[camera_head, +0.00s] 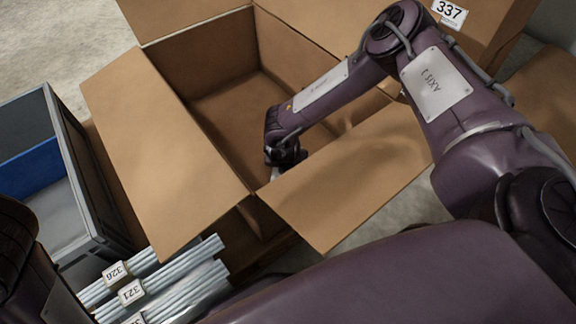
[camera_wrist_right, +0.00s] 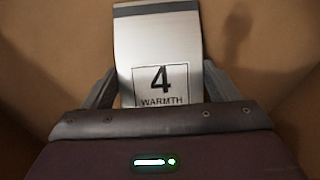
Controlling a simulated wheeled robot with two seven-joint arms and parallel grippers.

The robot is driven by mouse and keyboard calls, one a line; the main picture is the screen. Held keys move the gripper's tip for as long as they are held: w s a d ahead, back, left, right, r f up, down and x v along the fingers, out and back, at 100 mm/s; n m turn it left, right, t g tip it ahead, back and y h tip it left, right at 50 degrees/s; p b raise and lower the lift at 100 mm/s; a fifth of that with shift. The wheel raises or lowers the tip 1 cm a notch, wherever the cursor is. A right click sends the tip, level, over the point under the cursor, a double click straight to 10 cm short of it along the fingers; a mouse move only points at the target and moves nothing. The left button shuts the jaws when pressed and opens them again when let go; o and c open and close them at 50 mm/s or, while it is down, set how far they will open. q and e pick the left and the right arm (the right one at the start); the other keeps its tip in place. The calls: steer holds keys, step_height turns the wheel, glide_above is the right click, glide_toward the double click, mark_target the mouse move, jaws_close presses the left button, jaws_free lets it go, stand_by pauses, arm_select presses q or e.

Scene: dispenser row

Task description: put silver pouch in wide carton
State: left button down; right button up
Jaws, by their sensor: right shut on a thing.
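The wide carton (camera_head: 165,155) stands open in the middle of the head view with its flaps folded out. My right arm reaches over it, and my right gripper (camera_head: 285,157) is at the carton's opening, near the front wall. Brown cardboard lies behind the pouch. In the head view only a small pale bit of it shows below the gripper. My left gripper is out of view.
A grey crate (camera_head: 88,190) with a blue inside part stands left of the carton. Bundles of pale rods (camera_head: 185,272) with number tags lie in front. Another carton (camera_head: 485,25) labelled 337 stands at the back right. The carton's visible floor is bare.

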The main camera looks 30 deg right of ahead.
steer(key=shift+f, duration=0.1)
steer(key=shift+f, duration=0.15)
steer(key=o, duration=0.9)
steer(key=shift+s, duration=0.1)
steer(key=shift+o, duration=0.2)
steer(key=shift+f, duration=0.1)
